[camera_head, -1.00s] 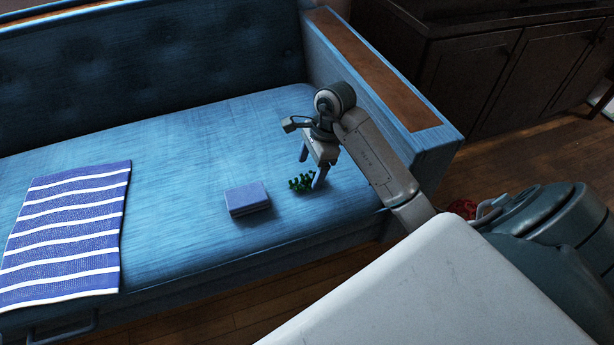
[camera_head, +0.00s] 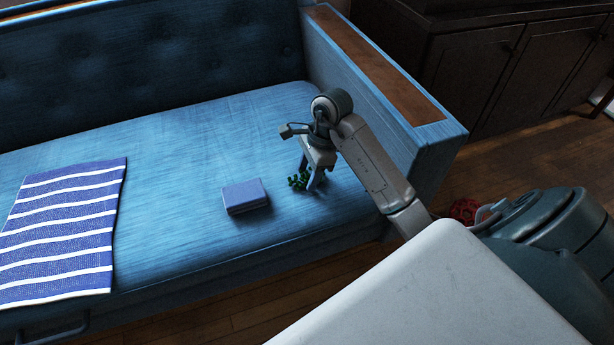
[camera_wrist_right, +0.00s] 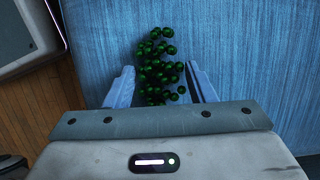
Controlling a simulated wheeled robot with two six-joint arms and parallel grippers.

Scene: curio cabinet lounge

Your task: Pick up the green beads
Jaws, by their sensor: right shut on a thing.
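The green beads (camera_head: 298,181) are a small dark-green bunch on the blue sofa seat, near its front edge. My right gripper (camera_head: 309,183) points down over them and is shut on part of the bunch. In the right wrist view the beads (camera_wrist_right: 158,62) lie between the two fingers of the right gripper (camera_wrist_right: 160,88) and stick out past the fingertips. The beads still appear to be at the seat surface; whether they touch it I cannot tell. My left gripper is not in view.
A blue-violet book-like box (camera_head: 246,196) lies on the seat left of the beads. A blue-and-white striped cloth (camera_head: 65,230) lies farther left. The sofa armrest (camera_head: 375,65) rises behind my right arm. A red object (camera_head: 464,210) is partly hidden near my arm.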

